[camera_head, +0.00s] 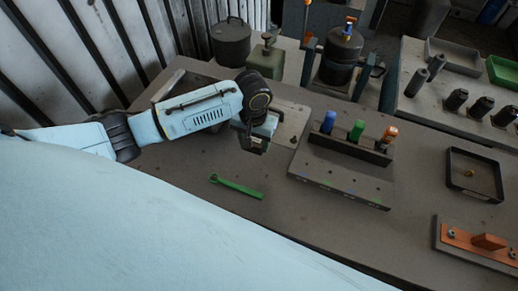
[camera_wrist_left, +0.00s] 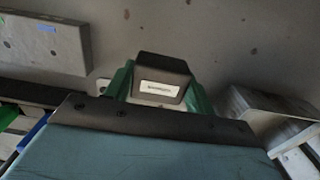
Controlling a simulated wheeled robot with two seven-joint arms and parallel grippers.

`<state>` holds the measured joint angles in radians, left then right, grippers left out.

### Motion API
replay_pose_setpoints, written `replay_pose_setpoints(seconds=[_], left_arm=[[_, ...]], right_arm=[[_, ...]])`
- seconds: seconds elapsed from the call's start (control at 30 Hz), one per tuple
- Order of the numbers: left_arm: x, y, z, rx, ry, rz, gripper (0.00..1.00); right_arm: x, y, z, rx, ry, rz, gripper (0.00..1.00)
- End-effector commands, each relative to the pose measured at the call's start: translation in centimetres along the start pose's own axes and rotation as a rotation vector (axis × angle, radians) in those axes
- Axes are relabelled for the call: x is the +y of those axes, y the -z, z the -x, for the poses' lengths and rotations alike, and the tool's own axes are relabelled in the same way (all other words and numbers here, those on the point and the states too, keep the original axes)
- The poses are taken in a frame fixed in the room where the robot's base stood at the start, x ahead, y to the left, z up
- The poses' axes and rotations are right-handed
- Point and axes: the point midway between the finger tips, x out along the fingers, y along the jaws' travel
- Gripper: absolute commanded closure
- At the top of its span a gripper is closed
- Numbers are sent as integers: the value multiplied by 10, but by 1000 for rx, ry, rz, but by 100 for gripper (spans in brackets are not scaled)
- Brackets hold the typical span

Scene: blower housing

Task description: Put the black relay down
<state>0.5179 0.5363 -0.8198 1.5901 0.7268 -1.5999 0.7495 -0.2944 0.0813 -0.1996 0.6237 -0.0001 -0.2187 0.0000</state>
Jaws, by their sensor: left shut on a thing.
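The black relay (camera_wrist_left: 158,80), a dark block with a white label, shows in the left wrist view between the green-padded fingers of my left gripper (camera_wrist_left: 160,95). The gripper is shut on it. In the head view my left gripper (camera_head: 256,138) points down over the grey table, beside a light metal plate. The relay is only a small dark shape at its tip there, and I cannot tell whether it touches the surface below. My right gripper is not in view.
A green tool (camera_head: 236,187) lies in front of the gripper. A rack (camera_head: 340,184) with blue, green and orange handles stands to the right. Farther right are a black tray (camera_head: 474,190) and an orange part (camera_head: 480,244). Bare table lies between the green tool and the rack.

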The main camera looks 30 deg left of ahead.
Motion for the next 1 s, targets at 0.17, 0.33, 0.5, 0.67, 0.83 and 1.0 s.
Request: replay_pose_setpoints(seconds=[0.17, 0.33, 0.5, 0.67, 0.83, 1.0], left_arm=[[1, 0, -18, 0, -1, 0, 70], [0, 0, -42, -1, 0, 1, 70], [0, 0, -51, 2, -1, -1, 70], [0, 0, -50, 2, -1, -1, 70], [1, 0, -54, 1, -1, -1, 45], [0, 0, -53, 1, -1, -1, 24]], right_arm=[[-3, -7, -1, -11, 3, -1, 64], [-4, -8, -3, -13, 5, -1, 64], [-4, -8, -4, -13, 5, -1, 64], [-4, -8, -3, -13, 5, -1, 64], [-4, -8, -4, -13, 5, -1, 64], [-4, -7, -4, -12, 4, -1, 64]])
